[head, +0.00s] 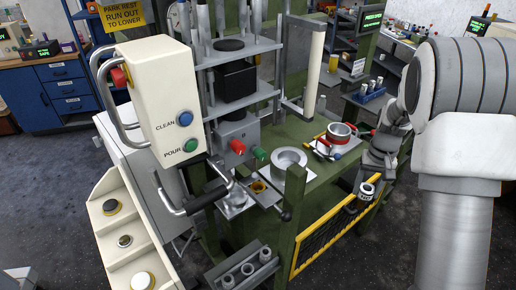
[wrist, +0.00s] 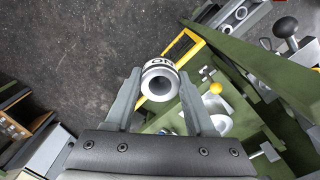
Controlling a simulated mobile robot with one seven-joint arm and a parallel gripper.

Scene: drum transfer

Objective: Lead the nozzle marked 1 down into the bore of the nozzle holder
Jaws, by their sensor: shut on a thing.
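Part of the lettering shows, but I cannot read a number 1. A plate with a yellow-rimmed hole (head: 259,187) lies on the bench, left of and apart from the nozzle; it may be the nozzle holder, but I cannot tell for sure.
A thick grey ring (head: 290,158) and a red-banded pot (head: 340,132) stand on the green bench (head: 318,170). The yellow guard (head: 325,238) runs along its front edge. A rack (head: 245,270) with several grey sleeves is at the bottom. A cream CLEAN/POUR box (head: 160,90) stands left.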

